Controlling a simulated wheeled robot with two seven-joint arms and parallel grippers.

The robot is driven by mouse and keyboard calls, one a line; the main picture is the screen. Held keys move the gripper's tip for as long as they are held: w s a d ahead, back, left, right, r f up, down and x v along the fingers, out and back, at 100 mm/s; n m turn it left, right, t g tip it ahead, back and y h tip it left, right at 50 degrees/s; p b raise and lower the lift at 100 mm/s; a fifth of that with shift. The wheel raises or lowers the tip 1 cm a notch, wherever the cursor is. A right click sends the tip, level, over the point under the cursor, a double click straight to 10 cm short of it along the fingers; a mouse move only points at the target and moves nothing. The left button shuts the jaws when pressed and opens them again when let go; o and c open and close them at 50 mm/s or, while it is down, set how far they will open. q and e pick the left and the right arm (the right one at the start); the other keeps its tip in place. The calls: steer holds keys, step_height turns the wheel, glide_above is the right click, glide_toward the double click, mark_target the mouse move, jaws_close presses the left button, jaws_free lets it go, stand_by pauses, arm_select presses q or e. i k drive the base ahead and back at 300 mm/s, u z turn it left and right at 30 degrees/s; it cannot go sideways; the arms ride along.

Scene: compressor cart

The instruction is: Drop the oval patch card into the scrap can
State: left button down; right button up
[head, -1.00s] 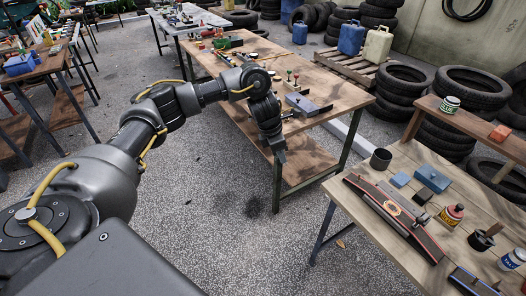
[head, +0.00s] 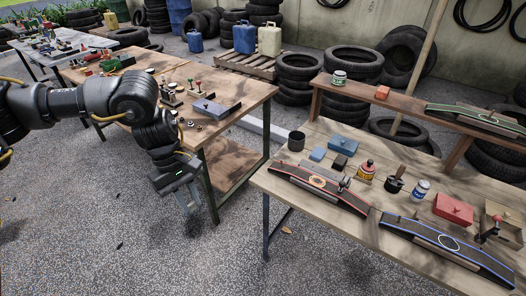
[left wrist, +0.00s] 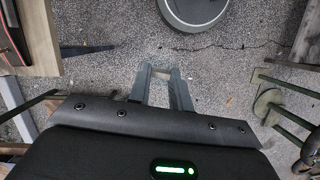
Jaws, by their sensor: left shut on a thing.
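My left gripper (head: 188,203) hangs over the floor, left of the near bench, with its fingers pointing down. In the left wrist view its fingers (left wrist: 164,75) are shut on a small thin piece (left wrist: 166,73) at the tips, which I take as the oval patch card. Its oval shape cannot be made out. In the head view the card is too small to tell. A dark open can (head: 296,141) stands on the back left corner of the near bench, to the right of the gripper. I cannot tell if it is the scrap can. My right gripper is not in view.
The near bench (head: 340,225) holds two curved boards (head: 318,186), a blue box (head: 343,145), a red box (head: 453,208), bottles and small tins. Another bench (head: 255,97) with tools stands behind the gripper. Tyres are stacked at the back.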

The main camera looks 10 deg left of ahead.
mark_target(296, 148)
steer(key=u, duration=0.75)
steer(key=i, duration=0.9)
steer(key=z, duration=2.35)
